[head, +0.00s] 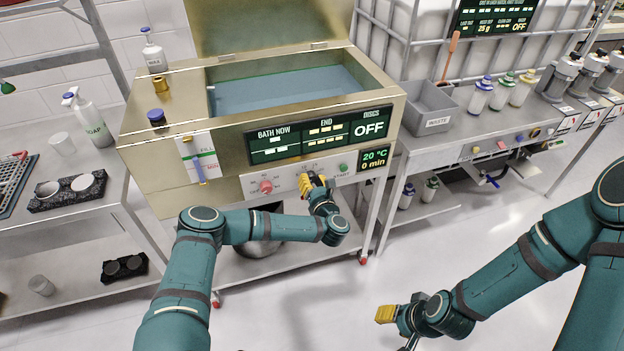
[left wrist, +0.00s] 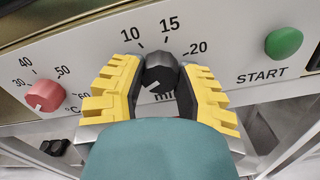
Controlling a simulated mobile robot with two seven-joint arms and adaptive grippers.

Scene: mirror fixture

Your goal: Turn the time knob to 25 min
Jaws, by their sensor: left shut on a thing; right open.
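The black time knob (left wrist: 159,75) is on the front panel, with 10, 15 and 20 above it and part of "min" below. A white mark on it shows at its lower left; the scale there is hidden by a finger. My left gripper (head: 313,184) is shut on the knob, with its yellow fingers on either side of it in the left wrist view (left wrist: 160,90). In the head view the gripper covers most of the knob. The small display (head: 374,160) reads 20 °C and 0 min. My right gripper (head: 388,314) is open and empty over the floor.
A red temperature knob (left wrist: 46,95) sits left of the time knob, and a green START button (left wrist: 284,42) sits right of it. The bath's large display (head: 318,134) reads OFF. A waste bin (head: 430,110) stands on the right bench. The floor in front is clear.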

